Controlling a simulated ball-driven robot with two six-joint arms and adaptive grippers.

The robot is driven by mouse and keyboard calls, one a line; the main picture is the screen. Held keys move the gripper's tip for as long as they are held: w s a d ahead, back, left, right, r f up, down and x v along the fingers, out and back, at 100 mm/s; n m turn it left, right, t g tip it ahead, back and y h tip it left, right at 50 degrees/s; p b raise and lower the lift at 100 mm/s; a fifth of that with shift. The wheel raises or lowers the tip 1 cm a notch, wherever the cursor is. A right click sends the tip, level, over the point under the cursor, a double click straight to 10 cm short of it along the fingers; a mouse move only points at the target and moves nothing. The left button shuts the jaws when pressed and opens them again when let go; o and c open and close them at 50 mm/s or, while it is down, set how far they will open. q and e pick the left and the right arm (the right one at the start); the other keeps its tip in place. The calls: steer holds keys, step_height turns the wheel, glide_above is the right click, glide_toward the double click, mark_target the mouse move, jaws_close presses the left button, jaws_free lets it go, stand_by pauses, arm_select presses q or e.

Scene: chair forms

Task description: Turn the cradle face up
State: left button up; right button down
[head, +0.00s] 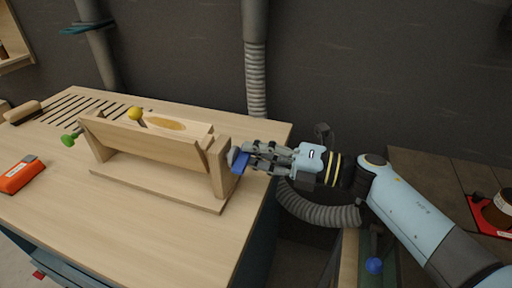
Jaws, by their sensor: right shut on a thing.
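The wooden cradle (145,143) is a long box held between two upright end posts on a flat wooden base (150,188). Its long plain side is toward me and looks tilted. A strip behind its upper edge shows an oval darker patch (166,124). A yellow knob (135,114) stands at the cradle's top left, and a green knob (69,140) sticks out at its left end. My right gripper (240,158) is shut on a blue handle (239,167) at the right post (220,170). The fingers partly hide the handle. My left gripper is out of view.
The stand is on a wooden workbench (170,248) with slots at the back left. An orange-red tool (20,174) lies at the left, and a wooden-handled item (22,112) lies behind it. A grey hose (256,80) hangs behind the bench. The bench front is clear.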

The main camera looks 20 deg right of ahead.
steer(key=shift+f+m+p, duration=0.15)
steer(key=shift+m+p, duration=0.3)
steer(key=shift+m, duration=0.65)
steer(key=shift+f+m, duration=0.1)
steer(key=shift+m, duration=0.4)
steer(key=c, duration=1.3)
jaws_free()
steer(key=shift+d, duration=0.1)
steer(key=shift+c, duration=0.2)
steer(key=v, duration=1.2)
steer(key=shift+f, duration=0.1)
